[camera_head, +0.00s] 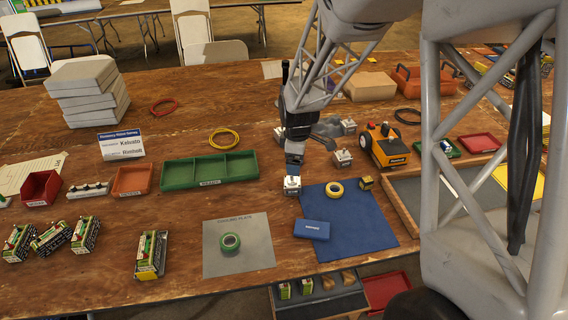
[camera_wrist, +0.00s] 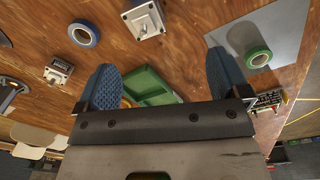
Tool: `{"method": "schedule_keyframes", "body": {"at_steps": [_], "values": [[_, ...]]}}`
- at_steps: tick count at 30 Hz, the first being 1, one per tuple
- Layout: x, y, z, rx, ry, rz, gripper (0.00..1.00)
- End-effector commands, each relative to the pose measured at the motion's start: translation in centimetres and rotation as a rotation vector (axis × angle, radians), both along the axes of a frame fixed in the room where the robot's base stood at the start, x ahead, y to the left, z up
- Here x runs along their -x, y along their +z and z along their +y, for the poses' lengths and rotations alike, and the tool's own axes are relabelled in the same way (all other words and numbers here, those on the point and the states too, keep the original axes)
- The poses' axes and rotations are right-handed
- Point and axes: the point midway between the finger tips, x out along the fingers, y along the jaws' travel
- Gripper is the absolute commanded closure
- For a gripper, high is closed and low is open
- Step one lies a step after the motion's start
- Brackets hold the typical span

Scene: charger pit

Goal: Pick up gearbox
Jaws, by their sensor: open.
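My gripper (camera_head: 292,168) points down over the middle of the table, its blue fingers spread and empty in the wrist view (camera_wrist: 165,82). A small pale metal box with a stub on top, which looks like a gearbox (camera_head: 292,187), sits directly below the fingers in the head view, at the left edge of the blue mat. A similar pale box (camera_wrist: 143,20) shows at the top of the wrist view, not between the fingers. Another similar pale unit (camera_head: 342,158) stands farther back to the right. I cannot tell whether the fingers touch the nearest box.
A green divided tray (camera_head: 209,184) lies left of my gripper. Green tape (camera_head: 230,242) lies on a grey plate (camera_head: 262,262). An orange-yellow wheeled machine (camera_head: 384,146) stands to the right.

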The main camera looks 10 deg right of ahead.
Motion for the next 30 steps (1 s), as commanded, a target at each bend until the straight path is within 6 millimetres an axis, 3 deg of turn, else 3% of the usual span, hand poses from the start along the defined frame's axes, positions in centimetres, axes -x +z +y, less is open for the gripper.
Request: {"method": "schedule_keyframes", "body": {"at_steps": [3,9,25,30], "values": [[-1.6,-2.7,0.1,0.002,0.077,0.016,0.06],[-3.2,-5.6,0.2,0.002,0.166,0.029,0.06],[-3.5,-6.6,0.2,0.002,0.193,0.033,0.06],[-3.5,-7.7,0.2,0.003,0.192,0.034,0.06]]}}
